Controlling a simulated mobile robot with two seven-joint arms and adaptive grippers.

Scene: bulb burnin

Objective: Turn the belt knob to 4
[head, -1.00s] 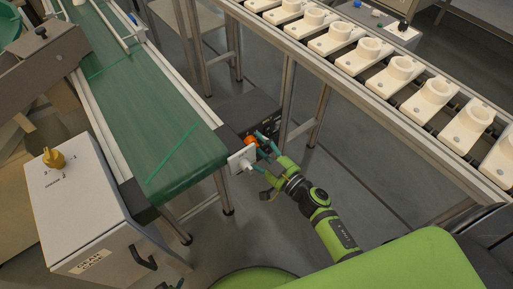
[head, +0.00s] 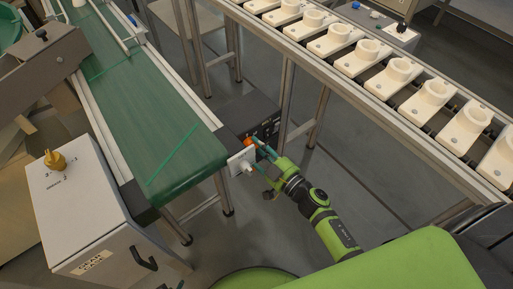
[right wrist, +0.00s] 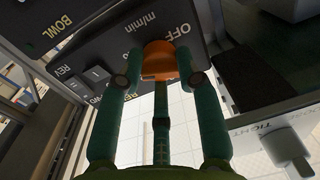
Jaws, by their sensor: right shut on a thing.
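In the head view my right gripper (head: 254,152) is shut on the knob. The fingers hide part of the dial, and I cannot read which number the knob points to. My left gripper is out of view.
A white plate with a white knob (head: 243,161) is close beside my right gripper at the belt end; it is labelled "TIGHT" in the right wrist view (right wrist: 288,146). A rocker switch marked REV (right wrist: 88,80) is left of the knob. A grey cabinet (head: 85,205) stands left.

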